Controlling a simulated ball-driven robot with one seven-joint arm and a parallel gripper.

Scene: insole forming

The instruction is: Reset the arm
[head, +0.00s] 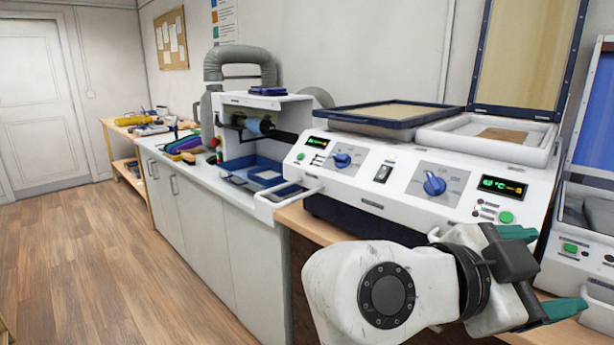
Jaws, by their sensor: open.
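My gripper (556,272) is at the lower right of the head view, at the end of my white arm. Its two green-tipped fingers are spread apart, with nothing seen between them. It is in front of the right part of the white forming machine (378,190), below the control panel with blue knobs. How far it stands from the machine's front is hard to tell.
A second white machine (573,265) stands at the right, close to the gripper. The forming machine's right lid (525,60) stands raised. A grey-white cabinet counter (222,255) with a grinding unit (262,105) runs left. The wooden floor (110,265) at left is clear.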

